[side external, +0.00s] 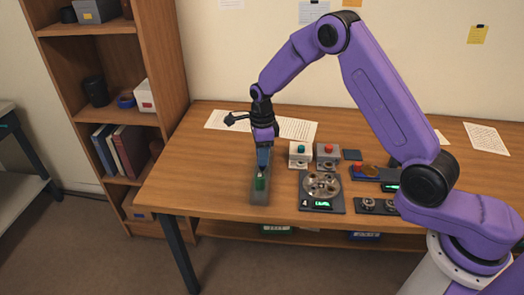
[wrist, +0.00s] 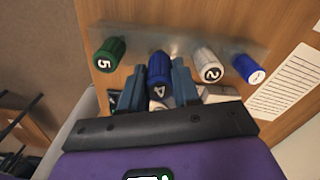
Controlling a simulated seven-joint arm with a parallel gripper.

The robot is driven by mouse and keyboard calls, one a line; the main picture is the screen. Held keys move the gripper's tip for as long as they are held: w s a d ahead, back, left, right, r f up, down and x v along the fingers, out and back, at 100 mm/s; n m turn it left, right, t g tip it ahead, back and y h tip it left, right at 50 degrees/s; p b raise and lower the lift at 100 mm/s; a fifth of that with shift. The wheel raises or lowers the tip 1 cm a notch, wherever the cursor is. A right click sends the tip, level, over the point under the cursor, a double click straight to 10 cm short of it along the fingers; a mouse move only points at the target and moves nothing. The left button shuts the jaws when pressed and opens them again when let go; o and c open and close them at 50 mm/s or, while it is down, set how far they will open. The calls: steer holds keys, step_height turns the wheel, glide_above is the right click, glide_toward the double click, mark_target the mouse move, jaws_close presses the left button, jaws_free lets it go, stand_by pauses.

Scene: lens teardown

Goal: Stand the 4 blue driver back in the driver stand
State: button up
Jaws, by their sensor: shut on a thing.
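The 4 blue driver (wrist: 158,72) has a blue handle with a white 4 on its end. In the wrist view my gripper (wrist: 159,66) is shut on it, one finger on each side of the handle. The grey, see-through driver stand (wrist: 180,42) lies behind it, and the 4 is in line with the other drivers there. The stand also shows in the side view (side external: 260,195), below my gripper (side external: 264,158). The driver's lower end is hidden, so I cannot tell how deep it sits in the stand.
In the wrist view a green 5 driver (wrist: 108,53) is at left; a white 2 driver (wrist: 208,65) and a blue 1 driver (wrist: 247,67) are at right. Bare wood lies left of the stand.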

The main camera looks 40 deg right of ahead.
steer(key=shift+f, duration=1.55)
steer(key=shift+f, duration=0.4)
stand_by(0.5)
steer(key=o, duration=1.5)
steer(key=shift+o, duration=0.2)
steer(key=shift+r, duration=3.45)
